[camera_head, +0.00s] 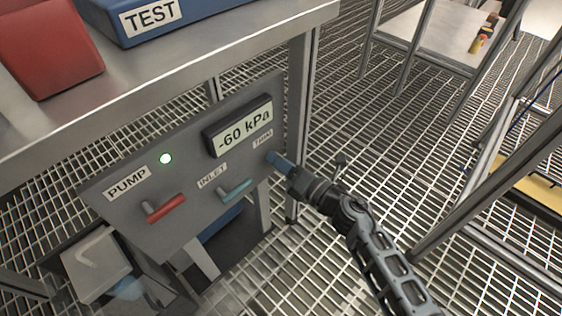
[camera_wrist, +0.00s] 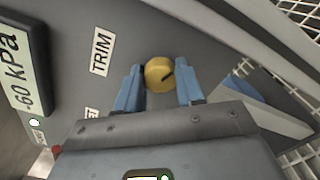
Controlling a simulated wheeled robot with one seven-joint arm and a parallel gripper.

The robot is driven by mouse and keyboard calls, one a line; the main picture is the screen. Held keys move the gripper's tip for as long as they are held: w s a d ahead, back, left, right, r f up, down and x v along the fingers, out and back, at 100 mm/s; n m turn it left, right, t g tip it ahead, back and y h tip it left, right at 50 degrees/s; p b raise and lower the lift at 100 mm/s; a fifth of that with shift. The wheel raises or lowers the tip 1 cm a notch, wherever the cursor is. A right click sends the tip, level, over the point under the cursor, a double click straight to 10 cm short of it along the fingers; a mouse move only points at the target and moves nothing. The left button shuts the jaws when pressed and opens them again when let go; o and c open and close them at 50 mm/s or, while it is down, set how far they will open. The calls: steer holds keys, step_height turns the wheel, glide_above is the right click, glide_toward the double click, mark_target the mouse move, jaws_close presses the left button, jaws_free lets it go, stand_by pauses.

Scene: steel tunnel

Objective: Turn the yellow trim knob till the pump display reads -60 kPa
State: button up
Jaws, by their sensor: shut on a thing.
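The yellow trim knob (camera_wrist: 160,75) sits on the grey panel beside the TRIM label (camera_wrist: 102,52) in the wrist view. It has a dark pointer mark. The blue fingers of my gripper (camera_wrist: 159,92) are on either side of the knob, shut on it. In the head view my gripper (camera_head: 277,160) is at the panel's right side under the TRIM label, and it hides the knob. The pump display (camera_head: 240,127) reads -60 kPa. It shows partly in the wrist view (camera_wrist: 22,75), with 60 kPa legible.
A steel table (camera_head: 200,65) above bears a blue TEST box (camera_head: 170,18) and a red box (camera_head: 48,45). Table legs stand nearby.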

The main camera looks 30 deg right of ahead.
steer(key=o, duration=1)
steer(key=shift+o, duration=0.2)
steer(key=shift+s, duration=0.15)
steer(key=p+v, duration=0.1)
steer(key=v, duration=0.6)
steer(key=shift+s, duration=0.25)
steer(key=s+a+r+m+g+h, duration=0.1)
steer(key=s+r+m+h, duration=0.1)
steer(key=s+r+m, duration=0.65)
steer(key=s+a+r+m+g+h, duration=0.1)
steer(key=s+r+m+h, duration=0.15)
steer(key=s+m, duration=1)
steer(key=s+r+m+h, duration=0.1)
steer(key=s+r+m, duration=0.6)
steer(key=s, duration=0.5)
step_height(320, 180, up, 27)
steer(key=p, duration=2.9)
steer(key=shift+a+f+m, duration=0.15)
steer(key=shift+a+m, duration=0.05)
steer(key=shift+m, duration=0.1)
